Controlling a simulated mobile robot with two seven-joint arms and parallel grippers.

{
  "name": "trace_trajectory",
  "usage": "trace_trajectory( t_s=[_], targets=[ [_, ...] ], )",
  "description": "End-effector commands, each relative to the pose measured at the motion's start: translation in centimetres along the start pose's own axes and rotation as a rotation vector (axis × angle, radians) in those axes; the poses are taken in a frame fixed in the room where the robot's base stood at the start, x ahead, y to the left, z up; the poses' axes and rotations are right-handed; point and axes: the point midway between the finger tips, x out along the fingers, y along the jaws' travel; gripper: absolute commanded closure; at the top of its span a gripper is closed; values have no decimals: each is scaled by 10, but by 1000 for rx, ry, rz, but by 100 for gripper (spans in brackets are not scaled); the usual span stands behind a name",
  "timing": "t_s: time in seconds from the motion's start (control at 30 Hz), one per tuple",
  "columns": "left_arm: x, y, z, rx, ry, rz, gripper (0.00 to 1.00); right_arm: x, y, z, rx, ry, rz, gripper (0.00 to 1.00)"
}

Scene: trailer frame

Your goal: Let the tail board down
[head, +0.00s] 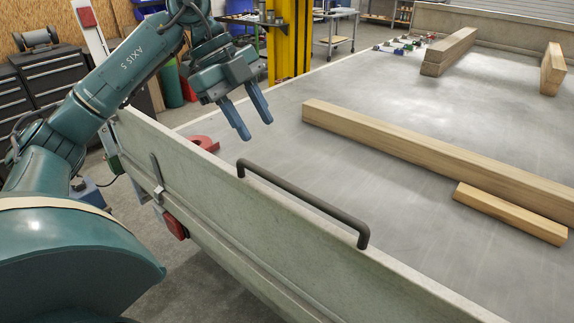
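The tail board (225,212) is a long pale grey-beige panel. It stands upright along the near edge of the trailer bed, running from the left middle to the bottom right. A dark bar handle (300,197) is fixed at its top edge. A metal latch (157,176) sits on its outer face near the left end. My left gripper (256,128) hangs above the bed, beyond the board's top edge and up from the handle's left end. Its two blue fingers are apart with nothing between them, and it touches neither board nor handle. My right gripper is not in view.
A long timber beam (420,154) and a shorter one (510,212) lie on the grey bed (330,225). More timber (450,52) lies farther back. A red object (203,142) is near the board's left end. A yellow post (290,40) stands beyond the bed.

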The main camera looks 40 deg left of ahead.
Motion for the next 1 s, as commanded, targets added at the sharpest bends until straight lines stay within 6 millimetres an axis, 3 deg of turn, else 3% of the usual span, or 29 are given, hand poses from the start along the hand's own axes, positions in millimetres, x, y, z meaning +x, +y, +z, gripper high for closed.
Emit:
trace_trajectory(
  t_s=[0.07,0.17,0.7,1.0],
  targets=[
    [-8,4,7,-38,-43,-1,62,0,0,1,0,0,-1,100],
    [-3,5,10,-53,-56,3,62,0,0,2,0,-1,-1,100],
    [99,5,13,-46,-48,4,62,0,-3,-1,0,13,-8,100],
    [120,5,14,-45,-49,1,62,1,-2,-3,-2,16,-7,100]
  ],
)
